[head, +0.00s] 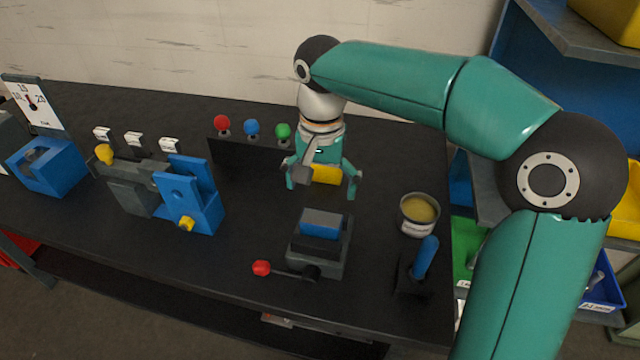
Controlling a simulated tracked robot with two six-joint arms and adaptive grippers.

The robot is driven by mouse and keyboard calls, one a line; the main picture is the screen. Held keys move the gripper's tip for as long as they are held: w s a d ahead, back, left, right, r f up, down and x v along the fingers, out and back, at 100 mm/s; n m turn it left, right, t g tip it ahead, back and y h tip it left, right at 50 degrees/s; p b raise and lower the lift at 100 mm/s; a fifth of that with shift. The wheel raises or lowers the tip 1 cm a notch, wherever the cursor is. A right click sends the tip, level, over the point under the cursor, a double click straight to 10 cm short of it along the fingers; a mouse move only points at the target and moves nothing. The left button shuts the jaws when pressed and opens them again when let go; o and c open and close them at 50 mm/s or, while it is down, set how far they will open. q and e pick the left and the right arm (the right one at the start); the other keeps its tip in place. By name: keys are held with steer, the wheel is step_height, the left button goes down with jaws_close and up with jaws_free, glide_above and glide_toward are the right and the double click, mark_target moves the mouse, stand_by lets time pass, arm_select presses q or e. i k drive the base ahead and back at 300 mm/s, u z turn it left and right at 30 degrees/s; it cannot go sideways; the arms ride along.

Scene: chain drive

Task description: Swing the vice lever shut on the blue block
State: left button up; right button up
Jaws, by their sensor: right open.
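The vice (318,262) is a dark grey body near the bench's front edge. The blue block (320,224) sits in its top. The vice lever (288,272) is a thin dark bar at the vice's front, reaching left from a black pivot to a red knob (261,268). My right gripper (323,190) is open, pointing down behind the vice, apart from the block and lever. A yellow piece (326,174) shows between its fingers; I cannot tell whether it touches them. My left gripper is out of view.
A tin with yellow contents (418,215) and a blue-handled tool in a black holder (425,258) stand right of the vice. Red, blue and green knobs (252,128) stand at the back. Blue and grey fixtures (190,195) stand left. Bench left of the lever is clear.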

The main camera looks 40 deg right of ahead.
mark_target(310, 277)
steer(key=k, duration=1)
